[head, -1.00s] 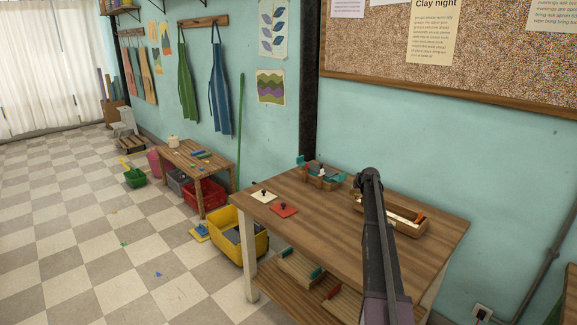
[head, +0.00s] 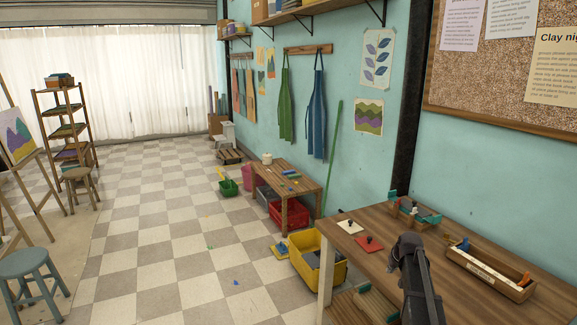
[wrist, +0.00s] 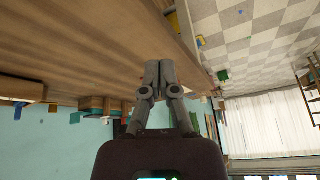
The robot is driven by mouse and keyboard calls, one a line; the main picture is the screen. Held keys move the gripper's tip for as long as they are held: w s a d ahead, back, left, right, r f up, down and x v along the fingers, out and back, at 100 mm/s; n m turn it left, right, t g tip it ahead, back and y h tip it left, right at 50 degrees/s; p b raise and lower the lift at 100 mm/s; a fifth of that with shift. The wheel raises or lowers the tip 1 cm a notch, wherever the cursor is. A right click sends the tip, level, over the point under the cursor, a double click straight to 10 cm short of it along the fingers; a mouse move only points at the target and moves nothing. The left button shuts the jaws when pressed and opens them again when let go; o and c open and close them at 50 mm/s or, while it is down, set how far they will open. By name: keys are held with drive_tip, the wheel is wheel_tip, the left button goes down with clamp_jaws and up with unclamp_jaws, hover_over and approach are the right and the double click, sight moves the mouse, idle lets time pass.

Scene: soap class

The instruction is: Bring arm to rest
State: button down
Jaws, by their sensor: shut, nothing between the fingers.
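My arm rises from the bottom of the head view over the near part of the wooden table (head: 461,295). My gripper shows clearly in the wrist view (wrist: 160,72), with its two grey fingers together and nothing between them. The wrist view is upside down, with the tabletop at the upper left and the curtain at the lower right. In the head view the dark end of my arm covers part of the tabletop, and the fingertips are hard to make out there.
On the table are a wooden tray (head: 490,275), a small box with teal parts (head: 415,213), a red tile (head: 369,244) and a white tile (head: 349,227). A yellow bin (head: 318,262) stands left of it. A blue stool (head: 33,265) is at left.

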drive_tip(key=s+a+g, duration=0.1)
drive_tip(key=s+a, duration=0.5)
drive_tip(key=s, duration=0.4)
drive_tip(key=s+a+g, duration=0.2)
drive_tip(key=s+a, duration=0.4)
drive_tip(key=s, duration=0.3)
drive_tip(key=s+a+g+p, duration=0.1)
drive_tip(key=s+a+g, duration=0.1)
drive_tip(key=s+a, duration=0.5)
drive_tip(key=s, duration=0.3)
drive_tip(key=shift+s+f+n+h, duration=0.25)
drive_tip(key=shift+s+n+h, duration=0.05)
drive_tip(key=shift+s+n, duration=0.1)
